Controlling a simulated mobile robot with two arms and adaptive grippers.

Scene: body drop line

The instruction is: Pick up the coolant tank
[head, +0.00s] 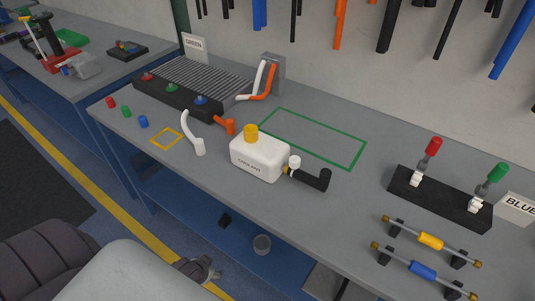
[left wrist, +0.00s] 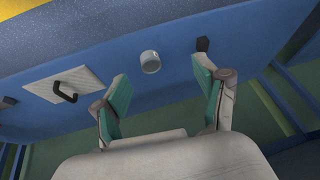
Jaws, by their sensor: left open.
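The coolant tank (head: 259,158) is a white box-shaped tank with a yellow cap, labelled COOLANT. It stands upright on the grey workbench (head: 350,210) near its front edge. A small white fitting and a black elbow pipe (head: 312,179) are at its right end. An orange elbow hose end (head: 226,127) lies just behind its left side. My left gripper (head: 207,270) is low in front of the bench, apart from the tank. In the left wrist view my left gripper (left wrist: 160,82) is open and empty. The tank does not show in that view. My right gripper is not in view.
A grey cup (head: 262,244) stands on the blue shelf under the bench, also seen in the left wrist view (left wrist: 150,62). A white hose (head: 191,134) lies left of the tank. A green outlined area (head: 350,160) behind it is clear. A black rack (head: 440,196) stands right.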

